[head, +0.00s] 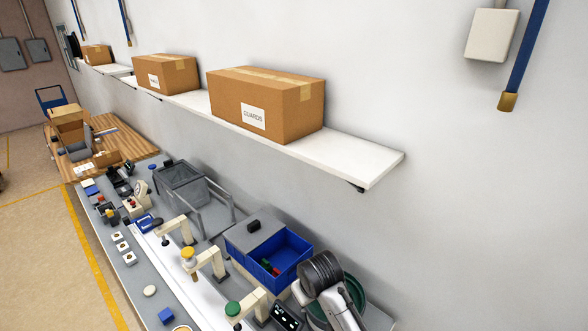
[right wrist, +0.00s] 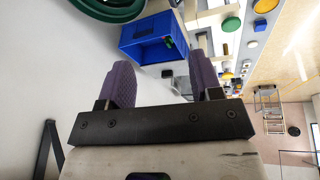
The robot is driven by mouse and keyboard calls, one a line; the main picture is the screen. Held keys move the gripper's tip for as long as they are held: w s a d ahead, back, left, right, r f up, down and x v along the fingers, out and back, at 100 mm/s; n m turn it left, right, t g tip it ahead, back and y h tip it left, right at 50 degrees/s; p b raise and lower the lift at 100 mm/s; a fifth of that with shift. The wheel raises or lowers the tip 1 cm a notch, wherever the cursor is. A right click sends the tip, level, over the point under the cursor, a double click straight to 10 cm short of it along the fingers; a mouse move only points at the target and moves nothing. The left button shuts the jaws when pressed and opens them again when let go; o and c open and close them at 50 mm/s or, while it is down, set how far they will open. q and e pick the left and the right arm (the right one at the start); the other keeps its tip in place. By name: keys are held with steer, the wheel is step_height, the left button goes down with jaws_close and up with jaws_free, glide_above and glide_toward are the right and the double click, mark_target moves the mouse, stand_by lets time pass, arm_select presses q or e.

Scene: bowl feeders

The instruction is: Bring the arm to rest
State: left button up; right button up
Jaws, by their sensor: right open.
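My right gripper (right wrist: 161,62) shows in the right wrist view, with two purple ridged fingers spread wide. It is open, and nothing is between the fingers. A blue bin (right wrist: 143,52) lies in the background beyond the fingers, apart from them. In the head view one of my arms is at the lower right, beside a green-lined bowl. Its gripper cannot be made out there. My left gripper is in neither view.
The blue bin (head: 297,246) holds small red and green pieces. A wall shelf (head: 365,162) carries cardboard boxes (head: 240,100). The wall area at right is mostly clear.

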step_height(320, 180, up, 10)
steer(key=d+t+y, duration=0.1)
steer(key=t, duration=0.3)
steer(key=s+d+r+m+t+p, duration=0.1)
steer(key=s+d+r+m+t, duration=0.2)
steer(key=s+d, duration=0.45)
steer(key=s+d+f+g+p, duration=0.1)
steer(key=s+d+f+g, duration=0.1)
steer(key=s+f, duration=0.5)
steer(key=s+d+f+m+g+h+p, duration=0.1)
steer(key=s+d+f+g, duration=0.2)
steer(key=s+f, duration=0.4)
steer(key=s+d+f+g+p, duration=0.1)
steer(key=s+d+f, duration=0.3)
steer(key=s, duration=1.5)
steer(key=shift+s+f+m+g+h+p, duration=0.35)
steer(key=shift+f+g, duration=0.45)
steer(key=shift+f, duration=0.95)
